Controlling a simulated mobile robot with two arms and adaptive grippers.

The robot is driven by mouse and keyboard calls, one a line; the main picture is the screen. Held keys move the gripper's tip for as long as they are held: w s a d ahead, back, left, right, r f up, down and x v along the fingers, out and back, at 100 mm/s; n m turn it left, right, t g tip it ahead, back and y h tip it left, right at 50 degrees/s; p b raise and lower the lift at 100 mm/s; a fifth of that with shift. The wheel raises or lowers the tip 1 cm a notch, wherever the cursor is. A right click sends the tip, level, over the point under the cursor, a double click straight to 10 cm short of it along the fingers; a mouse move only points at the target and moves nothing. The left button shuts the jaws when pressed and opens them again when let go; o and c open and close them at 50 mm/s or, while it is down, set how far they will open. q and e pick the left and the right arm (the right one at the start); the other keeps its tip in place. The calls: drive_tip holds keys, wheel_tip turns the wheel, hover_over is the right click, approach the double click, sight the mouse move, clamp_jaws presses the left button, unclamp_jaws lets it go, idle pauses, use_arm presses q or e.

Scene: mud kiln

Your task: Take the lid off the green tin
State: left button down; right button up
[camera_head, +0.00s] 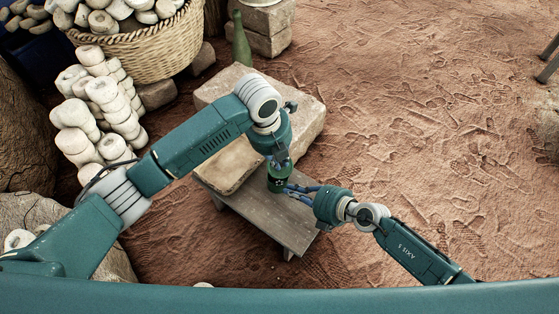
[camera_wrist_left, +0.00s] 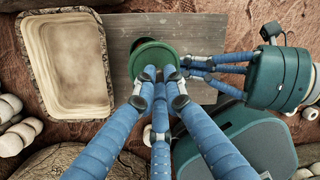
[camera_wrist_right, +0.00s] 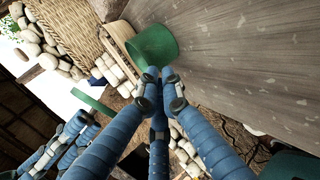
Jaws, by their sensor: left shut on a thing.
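The green tin (camera_head: 278,185) stands upright on the grey wooden bench (camera_head: 270,215). Its body shows in the right wrist view (camera_wrist_right: 152,46). The round green lid (camera_wrist_right: 92,102) is apart from the tin there, held above it. My left gripper (camera_head: 279,161) is shut on the lid; from above, the lid (camera_wrist_left: 152,60) hides the tin in the left wrist view. My right gripper (camera_wrist_right: 153,76) is at the tin's side, its fingertips close together against or just before the wall. Whether they grip it is unclear. It comes in from the right in the left wrist view (camera_wrist_left: 186,68).
White ring-shaped pieces (camera_head: 100,95) and a wicker basket (camera_head: 150,50) are at the left. Bare ground is open at the right.

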drive_tip(key=shift+o, duration=1.2)
